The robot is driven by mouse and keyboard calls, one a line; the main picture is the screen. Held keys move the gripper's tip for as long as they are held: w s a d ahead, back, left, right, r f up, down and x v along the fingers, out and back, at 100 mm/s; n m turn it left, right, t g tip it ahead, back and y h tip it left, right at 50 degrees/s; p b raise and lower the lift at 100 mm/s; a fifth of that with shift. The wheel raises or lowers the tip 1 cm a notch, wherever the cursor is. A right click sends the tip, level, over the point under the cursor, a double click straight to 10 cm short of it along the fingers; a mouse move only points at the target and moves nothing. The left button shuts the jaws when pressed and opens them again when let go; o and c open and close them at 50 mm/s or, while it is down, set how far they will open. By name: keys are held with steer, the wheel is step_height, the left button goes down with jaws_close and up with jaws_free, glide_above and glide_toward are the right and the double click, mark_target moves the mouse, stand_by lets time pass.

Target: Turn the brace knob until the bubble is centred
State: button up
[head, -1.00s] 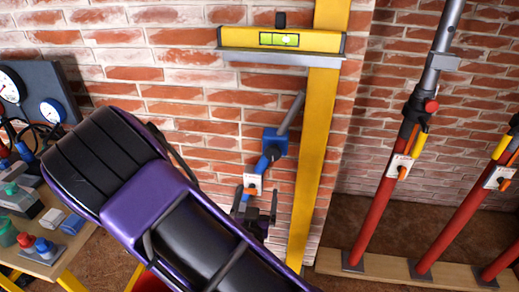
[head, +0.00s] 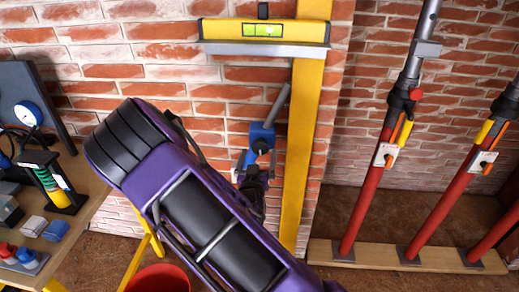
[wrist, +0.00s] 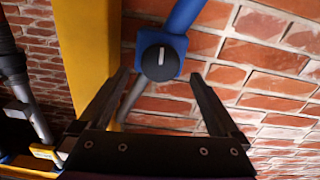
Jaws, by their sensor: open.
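The brace's black knob (wrist: 160,62) has a white pointer line, nearly upright in the wrist view, and sits on a blue block (wrist: 178,45). The knob also shows in the head view (head: 261,146). My gripper (wrist: 160,77) is open, with one finger on each side of the knob in the picture; contact cannot be told. In the head view my gripper (head: 254,178) is just below the knob and hides the lower brace. The yellow level (head: 225,30) is mounted at the top of the post; its green vial (head: 262,30) is too small to read the bubble surely.
The yellow post (head: 302,130) stands just right of the brace, close to my gripper. Red props (head: 368,195) stand on a wooden plank at the right. A workbench (head: 90,200) with gauges and small parts is at the left, a red bucket (head: 160,280) below.

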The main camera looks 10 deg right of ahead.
mark_target(259, 148)
steer(key=shift+x, duration=1.75)
steer(key=c, duration=1.3)
steer(key=shift+a+n+b, duration=0.15)
steer(key=shift+n+b, duration=0.4)
steer(key=shift+n, duration=1.65)
steer(key=shift+c, duration=0.2)
steer(key=o, duration=1.3)
steer(key=shift+o, duration=0.2)
